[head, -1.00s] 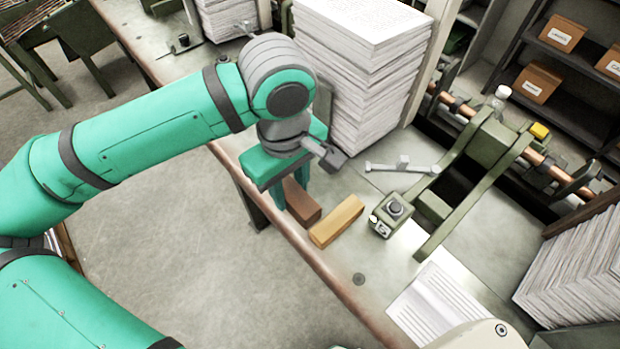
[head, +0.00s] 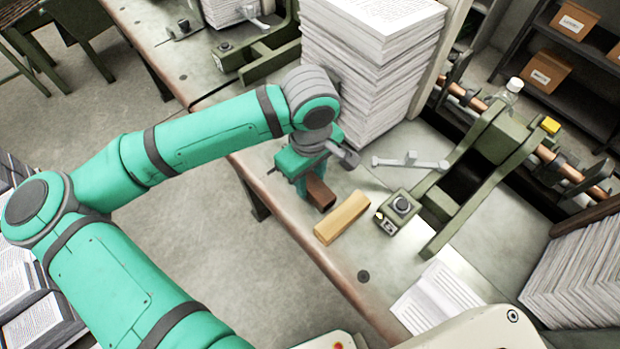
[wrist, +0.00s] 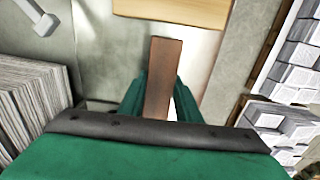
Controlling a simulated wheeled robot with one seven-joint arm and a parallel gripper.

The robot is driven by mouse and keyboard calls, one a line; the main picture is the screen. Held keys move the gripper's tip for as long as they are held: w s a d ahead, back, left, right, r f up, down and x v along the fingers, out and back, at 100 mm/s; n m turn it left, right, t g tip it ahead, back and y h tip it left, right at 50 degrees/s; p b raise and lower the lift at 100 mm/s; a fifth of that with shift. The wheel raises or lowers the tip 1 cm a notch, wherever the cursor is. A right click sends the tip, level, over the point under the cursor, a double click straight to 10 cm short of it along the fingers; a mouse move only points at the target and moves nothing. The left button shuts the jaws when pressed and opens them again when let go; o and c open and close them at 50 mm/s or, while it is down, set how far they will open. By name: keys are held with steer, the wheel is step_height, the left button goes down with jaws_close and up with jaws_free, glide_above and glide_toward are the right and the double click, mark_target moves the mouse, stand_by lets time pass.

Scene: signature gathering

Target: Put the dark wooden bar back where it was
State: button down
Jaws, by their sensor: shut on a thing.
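The dark wooden bar (head: 321,194) is in my gripper (head: 306,183), over the bench near its front edge, just left of the light wooden bar (head: 342,217). In the wrist view the dark bar (wrist: 163,80) stands between my two green fingers (wrist: 160,100), which are shut on it. The light bar (wrist: 175,10) lies beyond its far end with a gap between them. I cannot tell whether the dark bar touches the bench.
A tall paper stack (head: 365,80) stands close behind my gripper. Printed sheets (head: 440,295) lie at the front right. The bench front edge (head: 285,228) is close by.

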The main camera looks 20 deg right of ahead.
mark_target(311, 181)
steer(key=c, duration=1.3)
jaws_free()
steer(key=shift+s+f, duration=0.1)
steer(key=shift+s, duration=0.05)
steer(key=shift+r, duration=0.3)
step_height(311, 181, up, 12)
steer(key=shift+d+f, duration=0.1)
steer(key=shift+f, duration=0.15)
